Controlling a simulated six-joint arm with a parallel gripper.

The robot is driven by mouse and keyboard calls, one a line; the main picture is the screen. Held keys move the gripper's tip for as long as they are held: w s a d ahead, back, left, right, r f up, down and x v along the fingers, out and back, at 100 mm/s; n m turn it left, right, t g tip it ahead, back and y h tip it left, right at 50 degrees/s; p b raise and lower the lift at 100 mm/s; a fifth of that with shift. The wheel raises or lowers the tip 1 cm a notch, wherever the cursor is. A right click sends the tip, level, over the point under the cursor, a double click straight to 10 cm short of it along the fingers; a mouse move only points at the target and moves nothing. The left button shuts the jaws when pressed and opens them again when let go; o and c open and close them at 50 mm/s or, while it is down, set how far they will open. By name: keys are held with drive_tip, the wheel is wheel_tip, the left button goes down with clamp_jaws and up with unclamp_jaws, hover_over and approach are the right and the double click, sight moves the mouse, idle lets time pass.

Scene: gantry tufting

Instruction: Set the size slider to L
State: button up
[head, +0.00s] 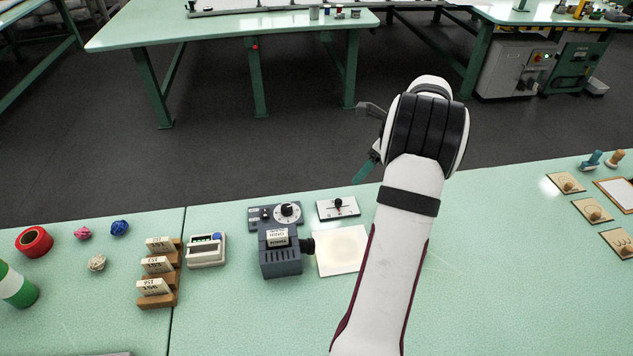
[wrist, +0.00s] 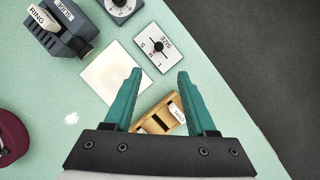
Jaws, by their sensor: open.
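The size slider is a small white plate (head: 325,213) with a dark knob (head: 338,203) near its middle, lying on the green table in the head view. In the wrist view the plate (wrist: 143,41), marked SIZE, lies just beyond my fingertips, and its knob (wrist: 157,46) stands near the middle of the track. The small end letters are too blurred to read surely. My gripper (wrist: 159,74) has its two teal fingers apart with nothing held between them. In the head view one teal finger (head: 365,170) shows above and right of the slider.
A dial box (head: 287,212) and a dark grey device with a RING card (head: 280,260) stand left of the slider. A pale square (head: 341,251) lies in front. A wooden holder with a white card (wrist: 152,120) shows below and between my fingers.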

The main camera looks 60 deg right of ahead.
sight(339, 201)
drive_tip(key=x, duration=1.4)
drive_tip(key=shift+w+a+f, duration=0.1)
drive_tip(key=shift+a+f, duration=0.05)
drive_tip(key=shift+f, duration=0.15)
clamp_jaws()
idle(0.5)
